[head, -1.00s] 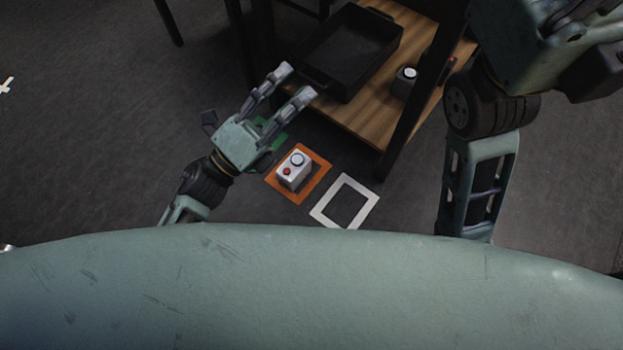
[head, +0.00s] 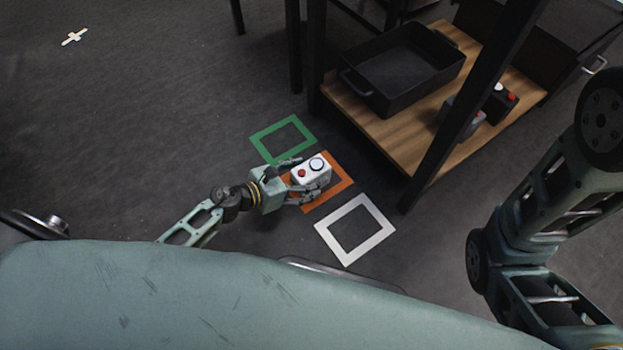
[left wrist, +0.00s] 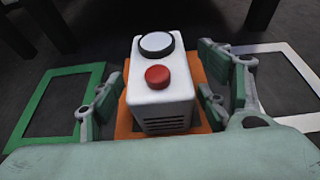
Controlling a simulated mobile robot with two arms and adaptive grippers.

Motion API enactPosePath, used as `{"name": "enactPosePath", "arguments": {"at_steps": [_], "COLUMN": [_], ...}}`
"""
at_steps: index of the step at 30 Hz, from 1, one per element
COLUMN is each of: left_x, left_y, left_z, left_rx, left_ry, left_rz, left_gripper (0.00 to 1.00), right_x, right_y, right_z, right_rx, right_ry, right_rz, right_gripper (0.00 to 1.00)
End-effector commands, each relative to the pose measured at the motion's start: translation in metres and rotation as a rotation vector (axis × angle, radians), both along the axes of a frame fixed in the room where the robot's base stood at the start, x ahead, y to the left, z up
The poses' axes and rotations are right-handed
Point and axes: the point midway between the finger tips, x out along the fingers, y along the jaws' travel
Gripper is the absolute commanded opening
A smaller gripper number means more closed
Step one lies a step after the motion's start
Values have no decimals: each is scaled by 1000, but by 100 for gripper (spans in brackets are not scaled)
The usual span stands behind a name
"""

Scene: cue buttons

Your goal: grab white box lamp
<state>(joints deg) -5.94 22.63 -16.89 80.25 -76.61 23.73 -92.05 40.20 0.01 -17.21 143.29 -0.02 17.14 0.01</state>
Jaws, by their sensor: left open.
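The white box lamp (head: 311,172) stands on the orange square (head: 342,181) on the floor. It has a round white top with a dark rim and a red button. My left gripper (head: 300,178) is open, with its fingers on either side of the box. In the left wrist view the lamp (left wrist: 160,95) sits between the two open fingers of the left gripper (left wrist: 162,100); I see small gaps beside it. My right arm is at the right of the head view, but its gripper is out of view.
A green square (head: 263,148) and a white square (head: 333,241) lie on the floor on either side of the orange one. A low wooden shelf (head: 405,150) holds a black tray (head: 385,100) and dark box lamps (head: 499,103). A black shelf post stands close by on the right.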

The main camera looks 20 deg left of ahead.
Motion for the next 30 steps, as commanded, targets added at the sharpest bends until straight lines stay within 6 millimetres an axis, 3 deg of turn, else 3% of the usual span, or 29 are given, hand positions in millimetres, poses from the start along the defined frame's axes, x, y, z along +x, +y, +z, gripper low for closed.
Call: {"name": "enactPosePath", "arguments": {"at_steps": [4, 12, 30], "left_x": [13, 15, 15], "left_y": [-10, -13, -12], "left_z": [-8, -8, -8], "left_rx": [-1, -2, -2], "left_ry": [0, 1, 1], "left_rz": [0, 0, 0], "left_gripper": [69, 69, 17], "right_x": [0, 0, 0], "right_y": [0, 0, 0], "right_z": [-10, -9, -9], "right_rx": [0, 0, 0], "right_ry": [1, 0, 0], "right_rz": [0, 0, 0], "right_gripper": [0, 0, 0]}}
